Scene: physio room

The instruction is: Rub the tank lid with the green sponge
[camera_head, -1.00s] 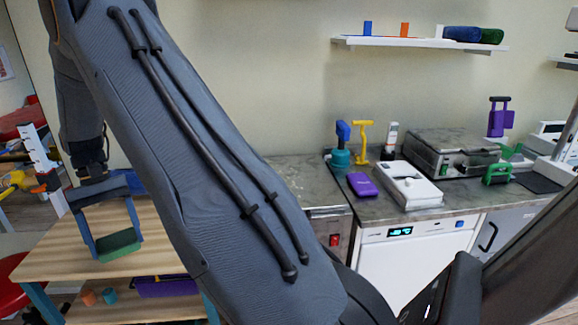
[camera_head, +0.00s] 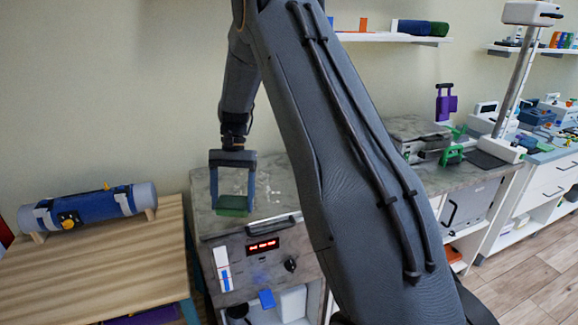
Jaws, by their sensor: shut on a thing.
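My gripper (camera_head: 233,198) is shut on the green sponge (camera_head: 233,206), which sits level between the fingertips. The tank (camera_head: 240,267) is a grey, marbled box with a red-lit display on its front. Its lid (camera_head: 277,189) is the mottled grey top, with a dark handle (camera_head: 275,223) at the front edge. The sponge shows over the left part of the lid, behind the handle. I cannot tell whether the sponge touches the lid. My arm hides the lid's right side.
A wooden table (camera_head: 120,258) stands left of the tank, bearing a blue and grey cylinder (camera_head: 85,208) on wooden supports. A counter (camera_head: 455,180) with a grey case (camera_head: 418,130) is to the right. A wall shelf (camera_head: 395,38) hangs above. Floor (camera_head: 520,290) is free at lower right.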

